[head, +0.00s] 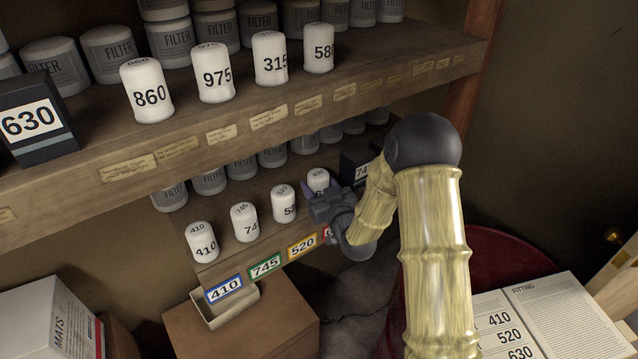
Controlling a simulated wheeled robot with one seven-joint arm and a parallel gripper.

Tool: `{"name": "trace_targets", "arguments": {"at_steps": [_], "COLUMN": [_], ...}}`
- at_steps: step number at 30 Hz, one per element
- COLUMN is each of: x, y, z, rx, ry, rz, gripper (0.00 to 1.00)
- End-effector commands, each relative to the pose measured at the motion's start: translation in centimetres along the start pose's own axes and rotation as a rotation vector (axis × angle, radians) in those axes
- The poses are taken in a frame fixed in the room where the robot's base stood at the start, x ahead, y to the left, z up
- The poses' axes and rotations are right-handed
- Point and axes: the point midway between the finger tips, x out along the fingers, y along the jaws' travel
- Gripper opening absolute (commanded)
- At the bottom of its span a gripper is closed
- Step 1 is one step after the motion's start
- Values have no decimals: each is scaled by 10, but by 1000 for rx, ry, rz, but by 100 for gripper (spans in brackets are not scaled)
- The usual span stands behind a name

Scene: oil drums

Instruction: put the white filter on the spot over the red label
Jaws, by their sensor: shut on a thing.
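On the lower shelf (225,269), a white filter (318,179), its number mostly unreadable, stands at the right end of the row. My gripper (322,198) is shut on it, covering its lower part. The red label (327,234) on the shelf's front edge is mostly hidden behind my gripper. White filters marked 410 (202,243), 74-something (244,222) and 52-something (284,204) stand to the left, above the blue 410 (224,288), green 745 (265,266) and orange 520 (302,246) labels. I cannot tell whether the held filter touches the shelf.
The upper shelf (250,135) holds white filters 860 (147,92), 975 (213,74), 315 (269,60) and 580 (318,48), with grey cans behind. A black 630 box (37,118) stands left. A dark box (358,168) is right of my gripper. A red drum (500,262) stands lower right.

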Motion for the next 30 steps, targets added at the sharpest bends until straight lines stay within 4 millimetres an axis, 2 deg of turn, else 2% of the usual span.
{"name": "trace_targets", "arguments": {"at_steps": [10, 11, 13, 14, 26, 30], "x": [0, 0, 0, 0, 0, -16], "y": [0, 0, 0, 0, 0, 1], "z": [3, 2, 2, 2, -2, 2], "rx": [0, 0, 0, 0, 0, 0], "ry": [2, 1, 0, 0, 0, 1], "rz": [0, 0, 0, 0, 0, 2], "gripper": [22, 58, 72, 74, 74, 74]}}
